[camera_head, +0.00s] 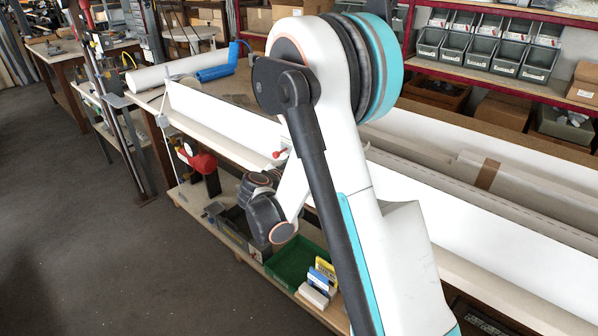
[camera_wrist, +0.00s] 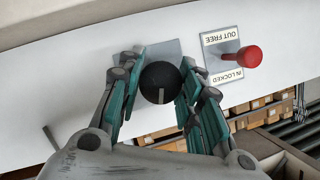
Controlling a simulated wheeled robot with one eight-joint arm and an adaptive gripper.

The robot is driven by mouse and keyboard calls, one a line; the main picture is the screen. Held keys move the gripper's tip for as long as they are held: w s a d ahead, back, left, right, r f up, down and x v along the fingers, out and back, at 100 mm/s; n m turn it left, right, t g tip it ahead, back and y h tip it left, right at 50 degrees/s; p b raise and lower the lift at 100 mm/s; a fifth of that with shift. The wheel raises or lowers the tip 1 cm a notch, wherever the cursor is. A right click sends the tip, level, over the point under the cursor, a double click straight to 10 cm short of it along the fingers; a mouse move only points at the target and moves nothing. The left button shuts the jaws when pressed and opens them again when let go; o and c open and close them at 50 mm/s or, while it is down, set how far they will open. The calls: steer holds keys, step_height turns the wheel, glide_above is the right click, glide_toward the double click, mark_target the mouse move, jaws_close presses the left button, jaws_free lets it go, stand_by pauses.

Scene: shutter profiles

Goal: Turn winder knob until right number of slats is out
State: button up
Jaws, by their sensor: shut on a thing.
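In the wrist view, the winder knob (camera_wrist: 159,84) is round and black with a pale index line pointing towards the bottom of the picture. My gripper (camera_wrist: 162,66) is shut on it, with teal-padded fingers on its left and right sides. A grey plate shows behind the knob on the white panel (camera_wrist: 75,75). To the right is a red knob (camera_wrist: 249,57) on a short stem, over an upside-down label (camera_wrist: 221,36) reading OUT FREE and IN LOCKED. The red knob also shows in the head view (camera_head: 281,153). I cannot make out any slats; the arm hides the winder knob in the head view.
The long white panel runs along the workbench (camera_head: 235,88). A green crate (camera_head: 290,262) and small boxes sit on the lower shelf. Grey floor (camera_head: 90,250) is clear at left.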

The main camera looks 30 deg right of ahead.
steer(key=m+t+b, duration=0.2)
steer(key=m, duration=0.1)
steer(key=shift+f, duration=0.15)
steer(key=shift+m+t+h+b, duration=0.4)
steer(key=shift+m+t, duration=0.5)
steer(key=shift+m, duration=1.3)
steer(key=o, duration=1.1)
steer(key=shift+r, duration=0.2)
